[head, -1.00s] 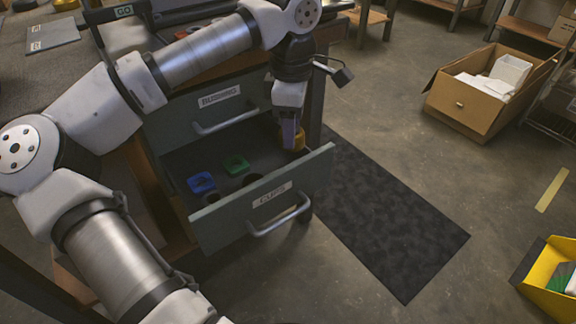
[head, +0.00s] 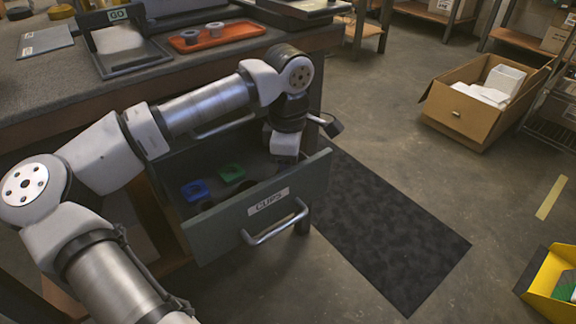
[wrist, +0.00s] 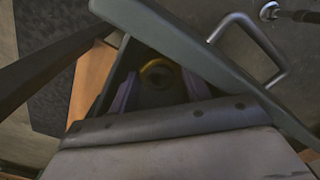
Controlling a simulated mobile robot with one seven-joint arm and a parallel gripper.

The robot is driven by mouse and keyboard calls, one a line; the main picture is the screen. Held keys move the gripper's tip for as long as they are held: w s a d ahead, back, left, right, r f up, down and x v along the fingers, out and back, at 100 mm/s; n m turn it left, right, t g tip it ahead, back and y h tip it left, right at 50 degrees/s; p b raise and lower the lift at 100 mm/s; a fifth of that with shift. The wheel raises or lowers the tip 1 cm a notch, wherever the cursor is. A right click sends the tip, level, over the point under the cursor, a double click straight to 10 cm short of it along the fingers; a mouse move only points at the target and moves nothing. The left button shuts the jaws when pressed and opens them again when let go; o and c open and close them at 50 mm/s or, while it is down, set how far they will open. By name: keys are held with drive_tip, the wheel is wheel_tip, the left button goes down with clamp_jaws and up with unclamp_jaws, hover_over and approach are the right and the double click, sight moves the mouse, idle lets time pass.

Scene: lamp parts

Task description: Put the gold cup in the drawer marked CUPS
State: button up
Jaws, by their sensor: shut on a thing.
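The drawer marked CUPS (head: 225,232) stands open below the bench; its front panel also shows in the wrist view (wrist: 185,35). My gripper (head: 285,147) reaches down into the drawer's right end, behind the front panel. In the wrist view my gripper (wrist: 160,88) has its two purple fingers on either side of the gold cup (wrist: 159,64), shut on it. The cup is low between the drawer walls. In the head view the fingers and cup are hidden, and I cannot tell whether the cup touches the drawer floor.
A blue part (head: 195,190), a green part (head: 231,173) and dark round pieces lie in the drawer, left of my gripper. An orange tray (head: 216,36) with two rings sits on the bench. A cardboard box (head: 470,108) stands on the floor at right.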

drive_tip(key=shift+f, duration=0.2)
drive_tip(key=o, duration=0.7)
drive_tip(key=shift+r, duration=0.1)
wheel_tip(320, 180, up, 12)
drive_tip(key=p, duration=0.3)
drive_tip(key=shift+r+p, duration=0.15)
drive_tip(key=shift+p, duration=0.15)
